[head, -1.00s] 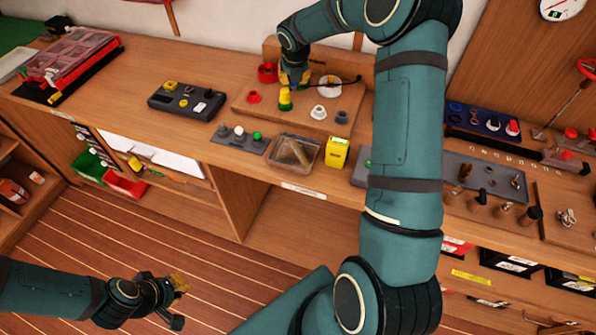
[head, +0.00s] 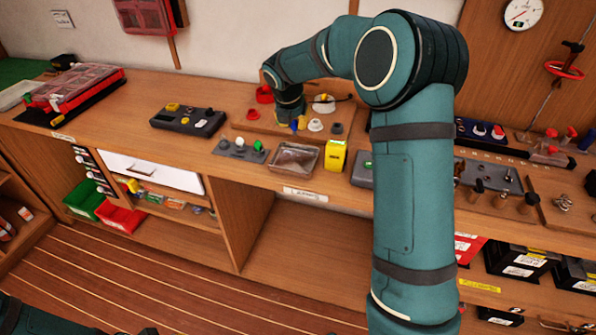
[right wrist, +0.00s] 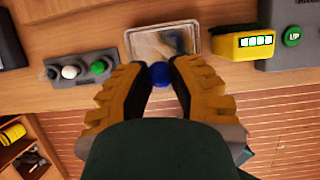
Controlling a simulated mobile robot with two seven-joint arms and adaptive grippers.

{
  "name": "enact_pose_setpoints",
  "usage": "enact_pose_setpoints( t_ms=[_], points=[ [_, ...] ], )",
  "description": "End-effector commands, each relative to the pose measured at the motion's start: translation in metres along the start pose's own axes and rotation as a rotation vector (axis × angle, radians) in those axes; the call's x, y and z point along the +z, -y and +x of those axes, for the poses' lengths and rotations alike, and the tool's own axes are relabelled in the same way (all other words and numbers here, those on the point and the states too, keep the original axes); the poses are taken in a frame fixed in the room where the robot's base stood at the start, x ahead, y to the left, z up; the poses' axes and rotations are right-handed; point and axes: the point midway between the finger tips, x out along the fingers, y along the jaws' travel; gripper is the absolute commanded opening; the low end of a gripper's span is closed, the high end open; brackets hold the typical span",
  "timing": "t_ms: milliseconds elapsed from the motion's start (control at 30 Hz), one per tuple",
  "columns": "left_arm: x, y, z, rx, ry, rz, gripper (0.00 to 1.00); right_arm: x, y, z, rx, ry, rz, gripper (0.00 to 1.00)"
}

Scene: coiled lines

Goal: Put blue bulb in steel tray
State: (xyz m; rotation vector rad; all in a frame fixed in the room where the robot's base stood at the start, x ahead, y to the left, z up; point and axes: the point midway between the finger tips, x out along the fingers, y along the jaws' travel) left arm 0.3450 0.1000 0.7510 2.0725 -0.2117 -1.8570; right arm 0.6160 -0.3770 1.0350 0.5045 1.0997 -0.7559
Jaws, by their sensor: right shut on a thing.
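The blue bulb (right wrist: 160,74) is a round blue cap between the fingertips of my right gripper (right wrist: 158,78) in the right wrist view. The right gripper has yellow pads and is shut on it. In the head view the gripper (head: 291,118) points down at the bench, with a bit of the blue bulb (head: 294,126) showing below it. The steel tray (head: 316,163) is a shallow, clear-looking metal dish just in front. In the right wrist view the steel tray (right wrist: 196,38) lies just beyond the bulb.
A lamp strip (head: 226,148) with white and green caps stands left of the tray. A yellow box (head: 335,156) stands close on its right. Behind are a wooden board with a red ring (head: 265,95) and a white cap (head: 315,125). The bench's front edge is near the tray.

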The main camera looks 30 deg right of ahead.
Motion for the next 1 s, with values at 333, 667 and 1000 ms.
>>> enact_pose_setpoints(
  t_ms=[333,667,1000],
  points=[
    [-0.001,0.005,0.014,0.0,-0.005,0.002,0.0,-0.018,0.0,0.04,-0.003,-0.002,0.003,0.07],
    [-0.002,0.009,0.024,0.0,-0.011,0.002,0.0,-0.033,0.0,0.075,-0.004,-0.002,0.003,0.07],
    [-0.003,0.01,0.028,-0.001,-0.014,0.002,0.0,-0.039,-0.001,0.091,-0.001,0.001,0.004,0.07]
  ],
)
